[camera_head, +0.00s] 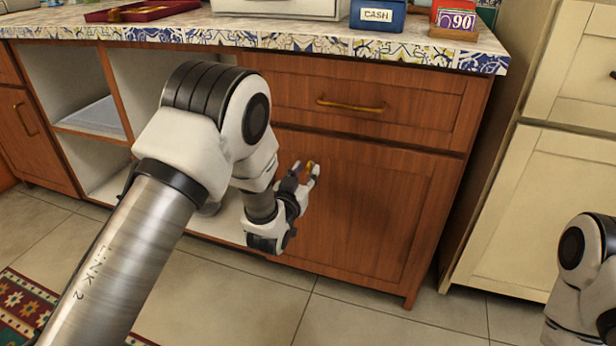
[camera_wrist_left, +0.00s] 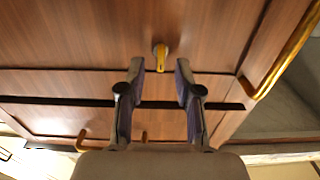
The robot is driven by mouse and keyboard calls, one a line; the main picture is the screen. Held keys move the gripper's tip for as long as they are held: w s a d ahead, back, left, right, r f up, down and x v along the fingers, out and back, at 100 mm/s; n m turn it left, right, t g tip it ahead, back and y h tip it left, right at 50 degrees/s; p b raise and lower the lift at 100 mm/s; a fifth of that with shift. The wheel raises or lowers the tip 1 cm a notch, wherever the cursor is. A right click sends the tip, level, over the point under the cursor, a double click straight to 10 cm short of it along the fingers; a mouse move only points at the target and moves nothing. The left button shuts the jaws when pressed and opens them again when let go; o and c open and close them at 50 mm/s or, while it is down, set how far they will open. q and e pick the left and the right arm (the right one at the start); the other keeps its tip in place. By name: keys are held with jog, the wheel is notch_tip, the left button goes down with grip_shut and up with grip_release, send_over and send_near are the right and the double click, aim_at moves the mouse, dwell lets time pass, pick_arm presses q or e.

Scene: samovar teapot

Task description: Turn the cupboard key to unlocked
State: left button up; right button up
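The brown wooden cupboard door (camera_head: 370,215) is closed below a drawer. A small gold key (camera_head: 310,165) sits at the door's upper left. In the left wrist view the key (camera_wrist_left: 160,54) has a round top and a narrow part pointing down the picture. My left gripper (camera_head: 306,170) is at the door, in front of the key. In the left wrist view its two fingertips (camera_wrist_left: 159,72) are apart, one on each side of the key's lower end, with visible gaps. Whether the key is turned cannot be told. My right gripper is out of view.
The drawer above has a gold handle (camera_head: 350,105). Open shelves (camera_head: 85,85) lie left of the door. The tiled-edge counter (camera_head: 300,40) holds a blue cash box (camera_head: 377,15). A cream cabinet (camera_head: 545,215) stands at right.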

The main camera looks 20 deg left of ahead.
pick_arm(q)
jog(key=shift+w, duration=1.05)
grip_shut()
jog(key=m+p, duration=0.2)
jog(key=m, duration=0.1)
jog(key=shift+d+r+m, duration=0.15)
jog(key=shift+m, duration=0.15)
jog(key=m+p, duration=0.2)
jog(key=m, duration=0.2)
jog(key=shift+d, duration=0.1)
jog(key=m+p, duration=0.1)
jog(key=m, duration=0.2)
jog(key=m+p, duration=0.1)
jog(key=m, duration=0.2)
jog(key=shift+d+f, duration=0.1)
jog(key=shift+f, duration=0.1)
jog(key=m, duration=0.4)
jog(key=shift+f+p, duration=0.2)
jog(key=shift+p, duration=0.2)
jog(key=shift+m, duration=0.3)
